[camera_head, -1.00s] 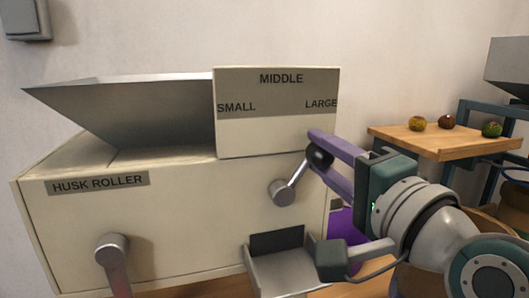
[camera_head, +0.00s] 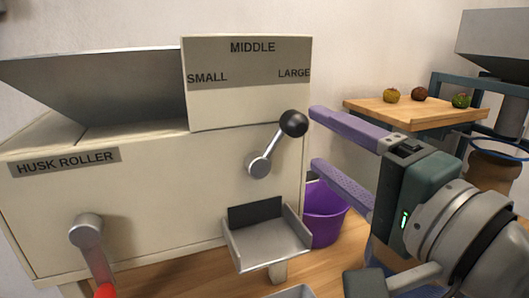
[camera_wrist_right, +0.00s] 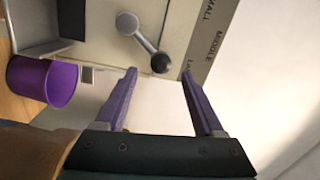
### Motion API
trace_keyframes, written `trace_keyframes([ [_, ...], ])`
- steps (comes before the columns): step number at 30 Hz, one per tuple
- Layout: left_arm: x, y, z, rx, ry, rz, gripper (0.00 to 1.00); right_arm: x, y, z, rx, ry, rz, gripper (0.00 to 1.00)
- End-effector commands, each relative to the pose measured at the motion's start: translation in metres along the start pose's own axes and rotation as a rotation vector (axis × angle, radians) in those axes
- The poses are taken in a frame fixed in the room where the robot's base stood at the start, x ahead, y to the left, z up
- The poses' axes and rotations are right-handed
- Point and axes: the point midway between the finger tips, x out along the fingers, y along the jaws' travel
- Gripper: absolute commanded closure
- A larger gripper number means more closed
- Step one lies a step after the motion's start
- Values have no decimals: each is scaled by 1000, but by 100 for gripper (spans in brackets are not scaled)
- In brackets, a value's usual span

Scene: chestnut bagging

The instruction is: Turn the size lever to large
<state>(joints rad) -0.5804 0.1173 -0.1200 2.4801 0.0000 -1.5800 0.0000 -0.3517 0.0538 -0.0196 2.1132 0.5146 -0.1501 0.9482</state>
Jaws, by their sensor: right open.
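The size lever (camera_head: 276,146) is a metal arm with a black knob on the front of the cream machine. It tilts up and right from its pivot, towards the LARGE label (camera_head: 294,73) on the grey strip. My right gripper (camera_head: 316,140) is open and empty, just right of the knob and apart from it. In the right wrist view the lever (camera_wrist_right: 146,42) ends with its knob just beyond and between the open fingertips (camera_wrist_right: 158,73). My left gripper is out of view.
A metal chute (camera_head: 268,242) sticks out below the lever, with a purple bucket (camera_head: 325,222) beside it. The husk roller crank (camera_head: 88,232) is at lower left. A wooden board (camera_head: 425,114) with three chestnuts stands at right.

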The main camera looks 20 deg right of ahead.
Motion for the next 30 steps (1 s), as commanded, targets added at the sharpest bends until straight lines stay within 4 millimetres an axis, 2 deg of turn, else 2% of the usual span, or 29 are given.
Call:
trace_keyframes([
  [3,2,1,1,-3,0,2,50,-19,2,0,-1,-2,3,30],
  [8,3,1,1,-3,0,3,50,-31,0,0,-1,-1,1,30],
  [23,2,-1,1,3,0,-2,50,-33,-1,1,-4,-3,2,30],
  [26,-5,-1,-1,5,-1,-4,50,-34,-2,8,-63,-42,44,30],
  [30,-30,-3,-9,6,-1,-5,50,-45,6,34,-333,-218,225,30],
])
